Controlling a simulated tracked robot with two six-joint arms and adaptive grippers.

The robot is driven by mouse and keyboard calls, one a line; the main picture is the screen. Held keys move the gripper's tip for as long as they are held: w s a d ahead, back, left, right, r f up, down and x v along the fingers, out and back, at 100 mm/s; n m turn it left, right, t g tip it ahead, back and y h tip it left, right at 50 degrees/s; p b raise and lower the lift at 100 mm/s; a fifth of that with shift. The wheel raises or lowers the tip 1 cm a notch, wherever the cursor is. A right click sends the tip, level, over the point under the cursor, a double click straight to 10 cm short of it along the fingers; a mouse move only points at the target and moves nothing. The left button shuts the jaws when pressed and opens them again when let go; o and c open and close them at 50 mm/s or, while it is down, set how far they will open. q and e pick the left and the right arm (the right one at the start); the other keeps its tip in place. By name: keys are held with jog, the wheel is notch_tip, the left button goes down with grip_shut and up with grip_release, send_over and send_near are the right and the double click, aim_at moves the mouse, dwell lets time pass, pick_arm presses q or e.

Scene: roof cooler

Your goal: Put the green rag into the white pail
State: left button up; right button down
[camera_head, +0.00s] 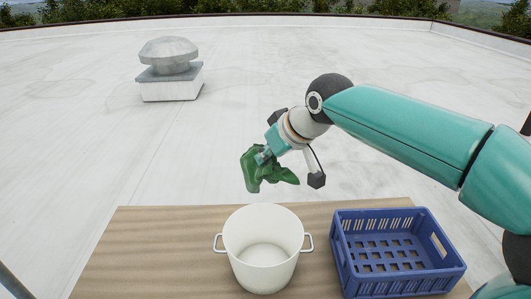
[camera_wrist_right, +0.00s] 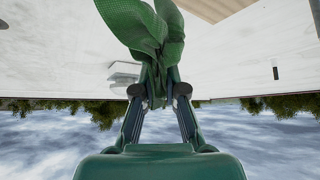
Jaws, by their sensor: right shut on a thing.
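The green rag (camera_head: 262,168) hangs from my right gripper (camera_head: 262,156), above and behind the white pail. The fingers are shut on it. The right wrist view shows the rag (camera_wrist_right: 140,28) pinched between the two fingertips (camera_wrist_right: 160,80), its folds spreading past them. The white pail (camera_head: 263,250) stands upright on the wooden table, with a handle at each side. Its inside looks empty. The rag is apart from the pail. My left gripper is not in view.
A blue crate (camera_head: 345,272) stands on the table (camera_head: 160,250) to the right of the pail, and it looks empty. The table left of the pail is clear. A roof vent (camera_head: 170,68) stands far back on the pale roof.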

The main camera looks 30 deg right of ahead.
notch_tip(320, 180, down, 9)
jog(key=b, duration=0.6)
jog(key=shift+b, duration=0.3)
jog(key=shift+d+r, duration=0.1)
jog(key=shift+r, duration=0.05)
dwell(0.4)
jog(key=shift+s, duration=0.1)
jog(key=shift+s+d, duration=0.35)
jog(key=shift+s, duration=0.35)
jog(key=shift+b, duration=0.35)
notch_tip(320, 180, down, 12)
jog(key=b, duration=1)
dwell(1.2)
dwell(0.4)
